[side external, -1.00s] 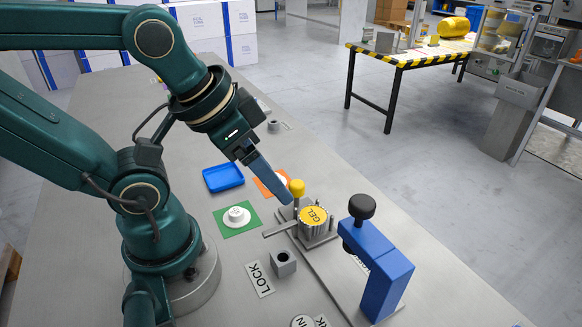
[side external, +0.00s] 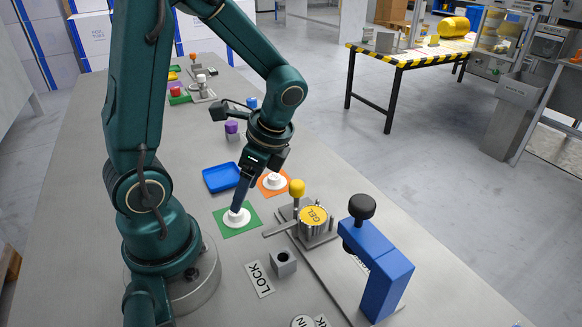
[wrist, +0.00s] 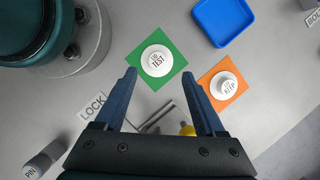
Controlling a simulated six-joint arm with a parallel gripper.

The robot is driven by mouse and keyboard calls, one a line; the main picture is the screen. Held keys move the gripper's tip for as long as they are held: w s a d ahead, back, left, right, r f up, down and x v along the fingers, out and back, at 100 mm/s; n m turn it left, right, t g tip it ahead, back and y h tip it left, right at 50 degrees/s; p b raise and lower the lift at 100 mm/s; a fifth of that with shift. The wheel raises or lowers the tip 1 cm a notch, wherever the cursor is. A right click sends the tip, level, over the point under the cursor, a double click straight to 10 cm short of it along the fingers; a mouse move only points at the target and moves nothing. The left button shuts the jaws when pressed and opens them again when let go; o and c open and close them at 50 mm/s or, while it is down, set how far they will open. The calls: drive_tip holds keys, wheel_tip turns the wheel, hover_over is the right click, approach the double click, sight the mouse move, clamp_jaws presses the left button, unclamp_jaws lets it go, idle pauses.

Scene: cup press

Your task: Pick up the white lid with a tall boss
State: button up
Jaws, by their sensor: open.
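A white lid (wrist: 157,61) marked TEST, with a round raised boss, lies on a green mat (side external: 223,233). In the side view this lid (side external: 241,220) is partly covered by my fingers. A second white lid (wrist: 224,85) marked KEEP, also with a boss, lies on an orange mat (wrist: 239,74); it shows in the side view (side external: 275,182) too. I cannot tell for sure which boss is taller. My gripper (side external: 236,210) is open and empty, pointing down over the green mat. In the wrist view the fingertips (wrist: 161,76) stand either side of the TEST lid's near edge.
A blue tray (side external: 222,178) lies behind the green mat. A fixture with a yellow knob (side external: 297,187) and a GEL cup (side external: 314,216) stands to the right, near the blue press (side external: 380,270). A grey block (side external: 283,263) and LOCK plate (side external: 259,279) lie in front.

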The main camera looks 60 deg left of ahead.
sight(232, 220)
drive_tip(key=shift+s+a+f+g, duration=0.15)
drive_tip(key=shift+s+f+g, duration=0.2)
drive_tip(key=shift+f, duration=0.25)
drive_tip(key=shift+x, duration=2.15)
drive_tip(key=shift+w, duration=0.1)
drive_tip(key=c, duration=0.9)
drive_tip(key=shift+r, duration=0.15)
